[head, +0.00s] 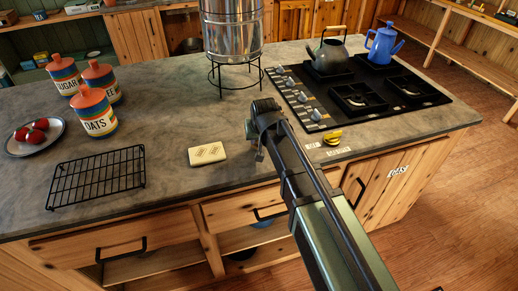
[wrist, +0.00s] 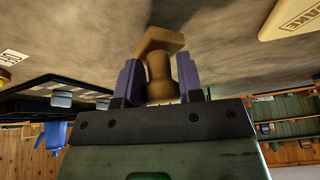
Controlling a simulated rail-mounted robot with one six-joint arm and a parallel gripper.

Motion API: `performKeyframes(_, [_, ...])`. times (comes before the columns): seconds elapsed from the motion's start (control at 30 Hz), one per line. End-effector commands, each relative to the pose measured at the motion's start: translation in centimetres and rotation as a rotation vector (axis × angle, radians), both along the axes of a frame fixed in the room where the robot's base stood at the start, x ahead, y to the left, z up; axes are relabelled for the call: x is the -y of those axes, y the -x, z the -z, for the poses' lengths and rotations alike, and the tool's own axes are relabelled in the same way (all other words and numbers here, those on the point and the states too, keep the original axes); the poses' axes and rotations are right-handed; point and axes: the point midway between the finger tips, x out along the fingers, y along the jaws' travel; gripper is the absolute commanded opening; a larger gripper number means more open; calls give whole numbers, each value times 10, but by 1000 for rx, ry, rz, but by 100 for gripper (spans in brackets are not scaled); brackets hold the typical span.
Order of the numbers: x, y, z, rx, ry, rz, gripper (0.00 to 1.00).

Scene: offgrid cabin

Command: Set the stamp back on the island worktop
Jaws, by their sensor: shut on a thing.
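The stamp (wrist: 158,68), a brown wooden piece with a rounded handle and a wider block at its end, is between the two purple fingers of my gripper (wrist: 158,82) in the wrist view. My gripper is shut on its handle. In the head view my gripper (head: 260,130) is over the island worktop (head: 190,110), between the cream block and the hob, and the stamp is mostly hidden there. The stamp's block end faces the grey worktop, which also shows in the wrist view (wrist: 90,40). I cannot tell whether it touches.
A cream block with lettering (head: 207,154) lies left of my gripper. A wire rack (head: 97,178), canisters (head: 98,118) and a plate (head: 20,148) stand further left. A metal urn on a stand (head: 232,30) is behind; the hob (head: 365,90) and a yellow item (head: 333,137) are right.

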Motion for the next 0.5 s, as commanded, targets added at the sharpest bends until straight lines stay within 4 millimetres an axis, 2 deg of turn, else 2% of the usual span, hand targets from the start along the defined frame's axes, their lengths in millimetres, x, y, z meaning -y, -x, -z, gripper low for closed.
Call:
performKeyframes(0.03, [0, 0, 20, 0, 0, 0, 17])
performKeyframes(0.27, [0, 0, 16, 0, 0, 0, 17])
performKeyframes(0.43, [0, 0, 21, 0, 0, 0, 17])
performKeyframes(0.47, [0, 0, 20, 0, 0, 0, 39])
performKeyframes(0.5, [0, 0, 19, 0, 0, 0, 45])
